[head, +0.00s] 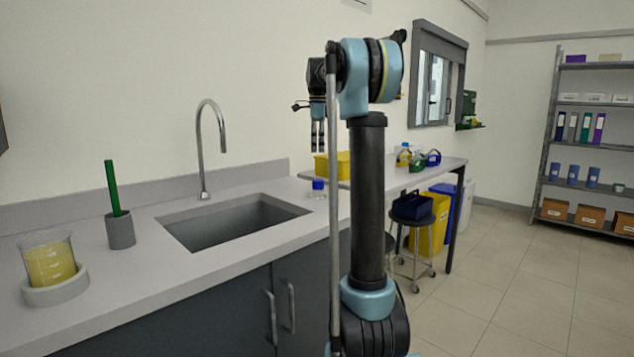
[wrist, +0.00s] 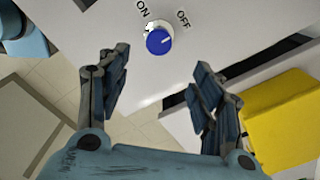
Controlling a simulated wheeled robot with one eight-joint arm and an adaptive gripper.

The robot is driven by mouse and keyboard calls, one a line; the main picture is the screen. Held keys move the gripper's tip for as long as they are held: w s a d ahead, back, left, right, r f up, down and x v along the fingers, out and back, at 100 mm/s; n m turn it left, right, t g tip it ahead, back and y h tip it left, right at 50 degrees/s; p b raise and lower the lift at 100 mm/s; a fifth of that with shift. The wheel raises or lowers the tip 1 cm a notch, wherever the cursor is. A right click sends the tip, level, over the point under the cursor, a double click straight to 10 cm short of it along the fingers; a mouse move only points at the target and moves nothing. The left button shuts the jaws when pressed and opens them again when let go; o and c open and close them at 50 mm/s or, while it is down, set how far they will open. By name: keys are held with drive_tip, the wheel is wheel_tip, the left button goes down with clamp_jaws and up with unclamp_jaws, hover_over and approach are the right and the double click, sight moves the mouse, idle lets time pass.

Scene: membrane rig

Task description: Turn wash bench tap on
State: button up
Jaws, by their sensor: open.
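The wash bench tap knob is blue on a pale base, on the counter right of the sink in the head view (head: 318,184). In the wrist view the blue knob (wrist: 159,41) sits near the top centre, beside the printed words ON and OFF. A small light mark on it points toward the OFF side. My gripper (head: 318,148) points down above the knob in the head view. In the wrist view its two fingers (wrist: 158,66) are spread apart and empty, with the knob beyond the gap and not touched. The curved metal spout (head: 203,150) stands behind the sink; no water shows.
The sink basin (head: 225,225) is left of the knob. A yellow bin (head: 338,165) stands behind and right of it, and shows close to the right finger in the wrist view (wrist: 285,120). A beaker (head: 50,262) and a green-handled item (head: 113,190) stand at the far left.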

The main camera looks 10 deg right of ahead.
sight(318, 180)
wheel_tip(318, 180, down, 13)
drive_tip(key=shift+f, duration=0.2)
idle(0.3)
drive_tip(key=c, duration=1.1)
